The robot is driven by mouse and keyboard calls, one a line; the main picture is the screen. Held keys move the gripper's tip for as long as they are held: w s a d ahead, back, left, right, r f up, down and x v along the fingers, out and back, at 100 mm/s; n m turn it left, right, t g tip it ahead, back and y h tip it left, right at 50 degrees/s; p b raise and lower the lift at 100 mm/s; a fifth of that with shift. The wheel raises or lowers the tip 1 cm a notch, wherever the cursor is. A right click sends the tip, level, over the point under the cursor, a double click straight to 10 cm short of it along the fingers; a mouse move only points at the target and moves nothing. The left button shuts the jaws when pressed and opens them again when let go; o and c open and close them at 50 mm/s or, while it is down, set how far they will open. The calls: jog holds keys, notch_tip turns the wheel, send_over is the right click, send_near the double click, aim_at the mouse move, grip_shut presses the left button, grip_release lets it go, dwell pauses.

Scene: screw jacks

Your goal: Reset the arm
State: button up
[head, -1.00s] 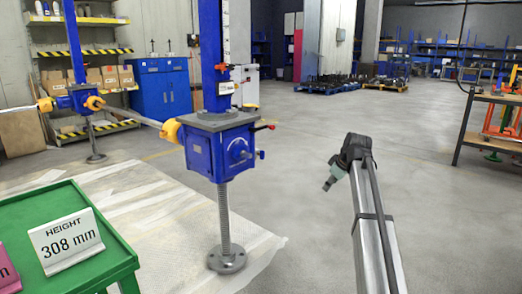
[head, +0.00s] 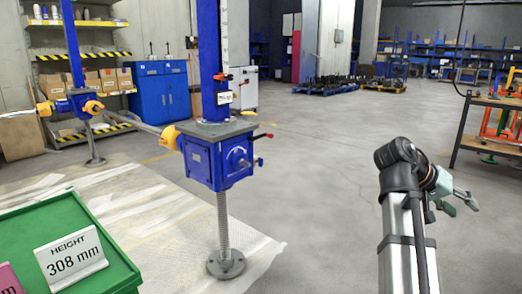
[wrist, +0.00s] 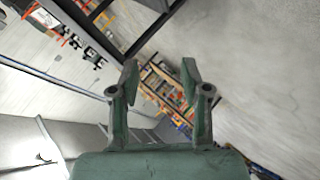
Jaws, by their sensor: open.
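My gripper (head: 466,198) is at the right of the head view, at the end of my grey and black arm. It points to the right and is small there. In the wrist view my gripper (wrist: 160,76) shows two green fingers, spread apart with nothing between them. It is clear of every object. The near blue screw jack (head: 216,158) stands upright at the centre left of the head view, well away from my gripper.
A green cart (head: 110,252) with a "308 mm" height sign (head: 71,257) is at the lower left. A second blue jack (head: 78,101) stands farther back. A workbench (head: 478,130) is at the right, beyond my gripper. The floor between jack and arm is clear.

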jog(key=s+a+r+m+g+h+p, duration=0.1)
jog(key=s+r+m+g+p, duration=0.4)
jog(key=s, duration=1)
jog(key=s+a+r+m+g+h, duration=0.1)
jog(key=s+r+m+g, duration=0.2)
jog(key=s+r+m, duration=0.85)
jog(key=w+d+f+n+t+p, duration=0.2)
jog(key=w+f+n+t+p, duration=0.3)
jog(key=w+f+n+p, duration=0.75)
jog(key=w+a+f+n+t+y+p, duration=0.1)
jog(key=w+a+f+n+y+p, duration=0.2)
jog(key=f, duration=0.5)
jog(key=w+a+f+n+t+y+p, duration=0.1)
jog(key=w+a+f+n+p, duration=0.4)
jog(key=f, duration=0.4)
jog(key=s+a+f+n+g+y+p, duration=0.1)
jog(key=s+a+f+n+y+p, duration=0.4)
jog(key=a+f+p, duration=0.6)
jog(key=s+a+f+g+y+p, duration=0.2)
jog(key=s+a+f+p, duration=0.1)
jog(key=s, duration=0.7)
jog(key=s+a+f+m+g+y+p, duration=0.1)
jog(key=s+a+f+y+p, duration=0.1)
jog(key=s+a+f, duration=0.4)
jog(key=s+a+p, duration=0.1)
jog(key=s+a, duration=0.1)
jog(key=s, duration=0.2)
jog(key=shift+a+g+p, duration=0.2)
jog(key=shift+g+p, duration=0.2)
